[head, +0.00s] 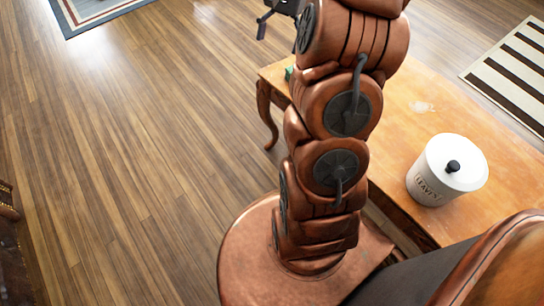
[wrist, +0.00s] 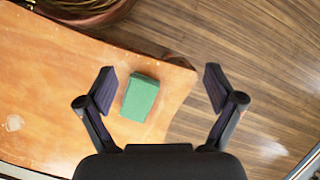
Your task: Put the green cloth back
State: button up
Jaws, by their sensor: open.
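The green cloth (wrist: 140,98) is a small folded block lying on the wooden table near its corner, in the wrist view. In the head view only a sliver of the cloth (head: 289,73) shows at the table's far left corner, beside my arm. My gripper (wrist: 159,80) is open, with one finger on each side of the cloth in the wrist picture; the cloth is closer to the left finger. The gripper appears above the table and apart from the cloth. In the head view my arm hides most of the gripper, with a dark part (head: 262,22) showing at the top.
The wooden table (head: 400,95) also holds a white lidded canister (head: 447,170) marked with lettering, at the right. A pale mark lies on the tabletop. A striped rug (head: 515,65) is at the right and another rug (head: 90,12) at the top left.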

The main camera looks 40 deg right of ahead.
jog(key=s+a+r+n+g+h, duration=0.1)
jog(key=s+a+n, duration=0.35)
jog(key=a, duration=0.45)
jog(key=s+a+r+n+g+h, duration=0.1)
jog(key=s+a+n, duration=0.2)
jog(key=s+a, duration=0.35)
jog(key=s+a+f+n+h, duration=0.1)
jog(key=s+a+f+n, duration=0.1)
jog(key=s, duration=0.5)
jog(key=s+a+f+n+h, duration=0.1)
jog(key=s+a+n, duration=0.3)
jog(key=s, duration=0.4)
jog(key=shift+a+f+g, duration=0.3)
jog(key=shift+a+f, duration=0.35)
jog(key=shift+a, duration=0.25)
jog(key=shift+s, duration=0.1)
notch_tip(320, 180, up, 36)
jog(key=w+t+p, duration=0.1)
jog(key=t+p, duration=0.1)
jog(key=p, duration=3.2)
jog(key=shift+w+d, duration=0.15)
jog(key=shift+w, duration=0.2)
